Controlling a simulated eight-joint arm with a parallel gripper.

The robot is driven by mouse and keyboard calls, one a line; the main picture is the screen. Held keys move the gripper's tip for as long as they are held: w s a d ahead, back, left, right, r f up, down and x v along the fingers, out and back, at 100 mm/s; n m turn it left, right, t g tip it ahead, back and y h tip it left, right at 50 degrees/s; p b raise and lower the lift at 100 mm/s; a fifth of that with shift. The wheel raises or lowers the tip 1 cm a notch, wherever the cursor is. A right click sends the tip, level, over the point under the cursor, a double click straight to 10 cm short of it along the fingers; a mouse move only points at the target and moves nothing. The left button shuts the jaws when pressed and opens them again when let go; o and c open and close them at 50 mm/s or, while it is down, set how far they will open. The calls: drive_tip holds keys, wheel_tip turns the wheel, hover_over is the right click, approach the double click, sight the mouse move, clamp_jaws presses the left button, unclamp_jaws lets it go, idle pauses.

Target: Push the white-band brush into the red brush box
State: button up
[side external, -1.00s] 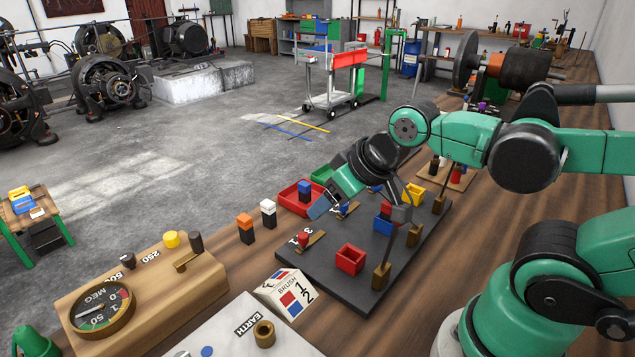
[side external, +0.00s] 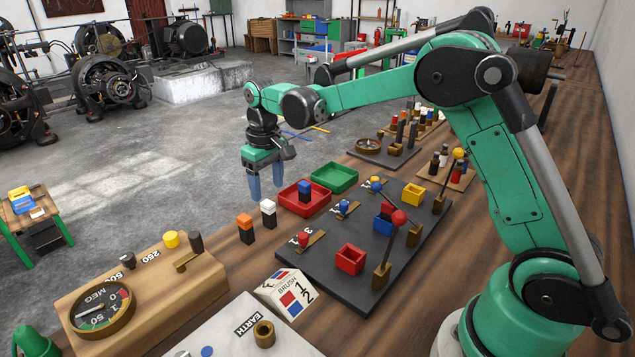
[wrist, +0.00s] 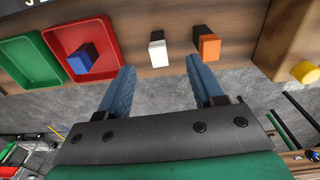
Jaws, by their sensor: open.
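The white-band brush (side external: 268,213), a dark upright block with a white top, stands on the wooden bench left of the red brush box (side external: 316,206). It also shows in the wrist view (wrist: 158,52). The red brush box is a shallow open tray, also in the wrist view (wrist: 105,38), and holds a blue-topped dark brush (side external: 304,190). My gripper (side external: 266,186) points down, open and empty, at the bench's far edge behind the white-band brush. In the wrist view, the white-band brush lies ahead of the gap between my fingertips (wrist: 160,68), apart from both.
An orange-topped brush (side external: 245,228) stands left of the white-band brush. A green tray (side external: 334,177) sits beyond the red one. A dark panel (side external: 325,277) with levers and small red, blue and yellow boxes lies to the right. A wooden meter box (side external: 185,285) is at front left.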

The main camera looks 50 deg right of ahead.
sight(267, 203)
drive_tip(key=shift+w+d+f, duration=0.1)
drive_tip(key=shift+w+f, duration=0.1)
drive_tip(key=shift+f, duration=0.25)
drive_tip(key=shift+w+d+f, duration=0.1)
drive_tip(key=shift+w+f, duration=0.05)
drive_tip(key=shift+f, duration=0.25)
drive_tip(key=shift+a+f, duration=0.1)
drive_tip(key=shift+f, duration=2.7)
clamp_jaws()
drive_tip(key=shift+c, duration=1.6)
unclamp_jaws()
drive_tip(key=shift+r, duration=0.25)
drive_tip(key=shift+r, duration=0.55)
